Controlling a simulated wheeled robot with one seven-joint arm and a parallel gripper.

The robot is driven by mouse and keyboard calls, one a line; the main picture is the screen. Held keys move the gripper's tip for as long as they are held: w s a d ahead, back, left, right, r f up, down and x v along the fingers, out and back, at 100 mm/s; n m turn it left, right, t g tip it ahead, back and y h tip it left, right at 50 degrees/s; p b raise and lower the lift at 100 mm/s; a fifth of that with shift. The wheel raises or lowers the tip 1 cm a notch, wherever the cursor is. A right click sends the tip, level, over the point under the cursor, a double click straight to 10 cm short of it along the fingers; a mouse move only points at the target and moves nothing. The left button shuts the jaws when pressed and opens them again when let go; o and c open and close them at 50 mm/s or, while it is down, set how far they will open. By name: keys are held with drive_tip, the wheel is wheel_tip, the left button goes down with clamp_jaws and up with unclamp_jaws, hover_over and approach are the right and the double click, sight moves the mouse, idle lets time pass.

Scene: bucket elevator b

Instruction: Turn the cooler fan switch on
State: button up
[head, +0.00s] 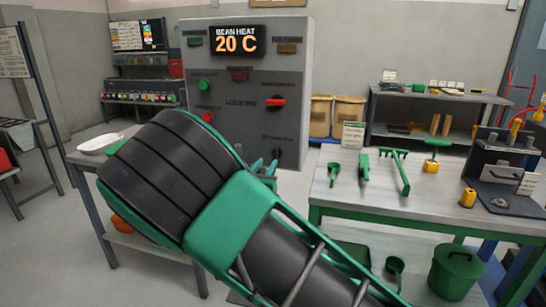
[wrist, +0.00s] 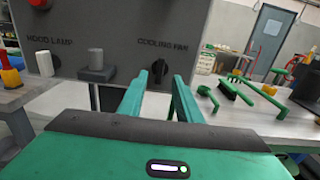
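The cooling fan switch (wrist: 159,73) is a dark knob under the "COOLING FAN" label on the grey control panel (head: 290,60). In the wrist view it shows between and beyond my two green fingertips. My gripper (wrist: 160,95) is open, with its fingers apart and nothing held. In the head view my gripper (head: 266,165) is near the panel's lower front, and my arm covers part of that area. Whether the fingers touch the switch cannot be told. The knob's setting is hard to make out.
A hood lamp knob (wrist: 45,63) and a grey post (wrist: 96,66) are left of the switch. The panel also has a red handle (head: 275,102), a green knob (head: 204,86) and a "20 C" display (head: 237,41). A green-framed table (head: 440,200) with tools stands right.

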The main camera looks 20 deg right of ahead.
sight(274, 153)
drive_tip(key=x, duration=0.9)
drive_tip(key=shift+w+d, duration=0.2)
drive_tip(key=shift+c, duration=0.7)
clamp_jaws()
